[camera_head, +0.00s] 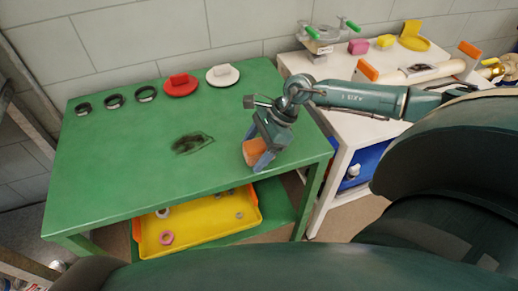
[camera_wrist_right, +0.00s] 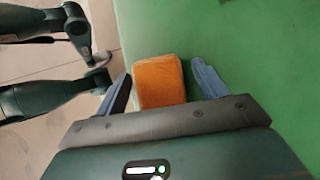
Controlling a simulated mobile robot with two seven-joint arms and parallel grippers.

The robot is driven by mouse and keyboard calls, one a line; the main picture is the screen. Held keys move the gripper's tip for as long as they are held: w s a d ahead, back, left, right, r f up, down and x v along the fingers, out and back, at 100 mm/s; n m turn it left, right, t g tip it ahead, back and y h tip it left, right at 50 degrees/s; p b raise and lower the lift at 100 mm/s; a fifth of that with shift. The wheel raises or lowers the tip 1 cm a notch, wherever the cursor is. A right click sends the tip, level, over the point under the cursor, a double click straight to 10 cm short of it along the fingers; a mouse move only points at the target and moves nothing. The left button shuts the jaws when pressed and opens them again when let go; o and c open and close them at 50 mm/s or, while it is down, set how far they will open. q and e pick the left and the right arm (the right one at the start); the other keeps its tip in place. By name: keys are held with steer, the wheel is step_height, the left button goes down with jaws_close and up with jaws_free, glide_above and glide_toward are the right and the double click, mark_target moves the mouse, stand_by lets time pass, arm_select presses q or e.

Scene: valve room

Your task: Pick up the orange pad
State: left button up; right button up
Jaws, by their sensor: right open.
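The orange pad (camera_head: 253,151) is a small orange block at the right front of the green table (camera_head: 110,185). My right gripper (camera_head: 256,160) reaches down over it from the right. In the right wrist view the pad (camera_wrist_right: 160,80) lies between the two blue-grey fingers of the gripper (camera_wrist_right: 162,85), with a gap to the right finger. The fingers are apart, so the gripper is open. I cannot tell whether the left finger touches the pad. A dark smudge (camera_head: 192,143) marks the table left of the gripper. My left gripper is not in view.
Several black rings (camera_head: 114,101), a red pad (camera_head: 180,85) and a white pad (camera_head: 222,75) line the table's back edge. A yellow tray (camera_head: 250,219) sits on the lower shelf. A white cart (camera_head: 350,125) with pipe fittings stands at right.

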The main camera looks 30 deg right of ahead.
mark_target(255, 145)
steer(key=c, duration=1.1)
steer(key=shift+o, duration=0.2)
steer(key=shift+r, duration=0.1)
step_height(255, 145, up, 10)
steer(key=shift+f, duration=0.1)
